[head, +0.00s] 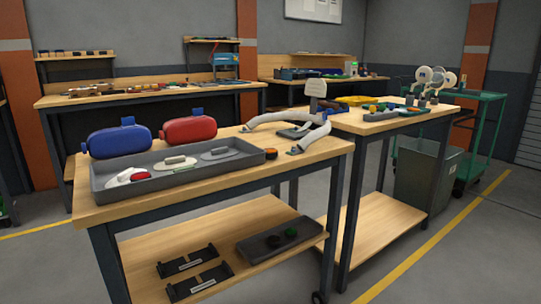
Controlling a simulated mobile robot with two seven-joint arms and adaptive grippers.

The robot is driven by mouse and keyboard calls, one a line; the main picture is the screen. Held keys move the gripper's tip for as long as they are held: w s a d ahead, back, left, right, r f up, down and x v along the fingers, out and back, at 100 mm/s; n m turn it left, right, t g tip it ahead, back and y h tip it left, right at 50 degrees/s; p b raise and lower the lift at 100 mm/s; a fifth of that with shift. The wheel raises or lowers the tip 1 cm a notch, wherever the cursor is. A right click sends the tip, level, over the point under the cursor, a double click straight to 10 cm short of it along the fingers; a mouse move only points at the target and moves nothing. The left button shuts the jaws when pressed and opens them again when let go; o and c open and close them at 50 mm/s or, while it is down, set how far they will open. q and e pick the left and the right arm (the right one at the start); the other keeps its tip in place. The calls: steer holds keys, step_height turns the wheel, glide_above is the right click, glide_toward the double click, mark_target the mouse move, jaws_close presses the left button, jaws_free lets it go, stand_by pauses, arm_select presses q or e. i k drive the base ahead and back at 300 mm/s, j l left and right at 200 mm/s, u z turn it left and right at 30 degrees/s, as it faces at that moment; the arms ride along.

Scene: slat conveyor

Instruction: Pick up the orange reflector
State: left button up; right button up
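A small round orange piece with a dark rim, which looks like the orange reflector (271,153), lies on the wooden top of the near workbench (318,160). It sits just off the right end of a long grey tray (215,172), apart from it. Neither of my grippers is in view, and nothing is seen touching the reflector.
The grey tray holds several white, grey and red pieces. Blue (118,140) and red (188,129) rounded cases stand behind it. White curved parts (285,118) lie right of and behind the reflector. Bare wood lies in front of it. A second bench (375,127) adjoins at right.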

mark_target(272, 153)
steer(key=i+l+u, duration=0.1)
steer(key=i+l, duration=0.4)
steer(key=l, duration=0.2)
steer(key=i+l+u, duration=0.15)
steer(key=l, duration=0.25)
steer(key=i+l+u, duration=0.1)
steer(key=i+l, duration=0.2)
steer(key=l, duration=0.1)
